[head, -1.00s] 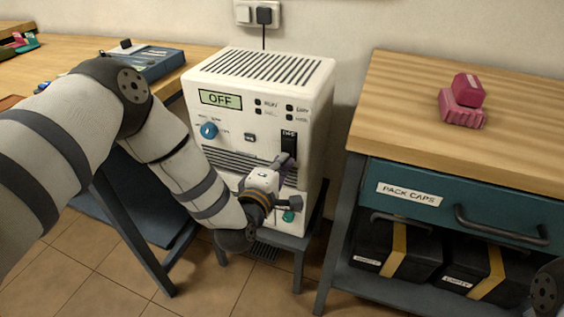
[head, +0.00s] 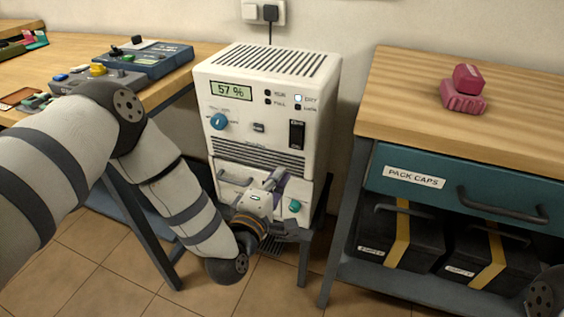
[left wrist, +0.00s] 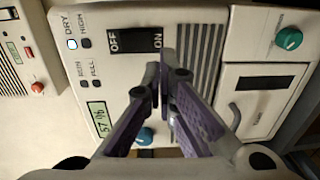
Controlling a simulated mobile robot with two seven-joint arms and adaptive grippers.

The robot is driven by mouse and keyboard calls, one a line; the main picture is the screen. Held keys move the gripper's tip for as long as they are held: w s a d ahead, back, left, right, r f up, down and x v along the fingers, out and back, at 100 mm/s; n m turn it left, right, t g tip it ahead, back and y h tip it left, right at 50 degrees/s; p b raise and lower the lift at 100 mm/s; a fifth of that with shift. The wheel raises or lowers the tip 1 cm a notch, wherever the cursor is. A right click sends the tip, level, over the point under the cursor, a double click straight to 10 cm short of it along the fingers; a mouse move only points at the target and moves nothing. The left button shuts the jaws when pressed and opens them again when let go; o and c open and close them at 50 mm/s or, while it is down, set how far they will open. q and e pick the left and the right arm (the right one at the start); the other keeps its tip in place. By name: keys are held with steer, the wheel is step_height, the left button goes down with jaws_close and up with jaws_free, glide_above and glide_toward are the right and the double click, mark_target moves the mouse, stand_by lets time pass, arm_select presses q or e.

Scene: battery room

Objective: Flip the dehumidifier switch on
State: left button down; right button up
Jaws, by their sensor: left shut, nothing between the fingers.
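The white dehumidifier (head: 225,70) stands between the wooden bench and the drawer unit. Its display (head: 231,90) reads 57 %, and the DRY lamp (head: 298,98) is lit. The black rocker switch (head: 297,135) is on the right of its front. In the left wrist view, the switch (left wrist: 138,42) shows OFF and ON markings, and the display (left wrist: 101,117) also reads 57 %. My left gripper (head: 278,176) is shut and empty in front of the lower front, below the switch and apart from it. Its purple-padded fingers (left wrist: 163,84) show in the left wrist view. My right gripper is out of view.
A blue knob (head: 219,121) and a teal knob (head: 294,206) are on the dehumidifier's front. The drawer unit (head: 460,85) stands to the right with a pink object (head: 464,92) on top. The bench (head: 200,52) at left carries control boxes.

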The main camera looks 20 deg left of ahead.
arm_select(q)
steer(key=s, duration=0.3)
steer(key=s+f, duration=0.1)
steer(key=s, duration=0.1)
steer(key=shift+a, duration=0.1)
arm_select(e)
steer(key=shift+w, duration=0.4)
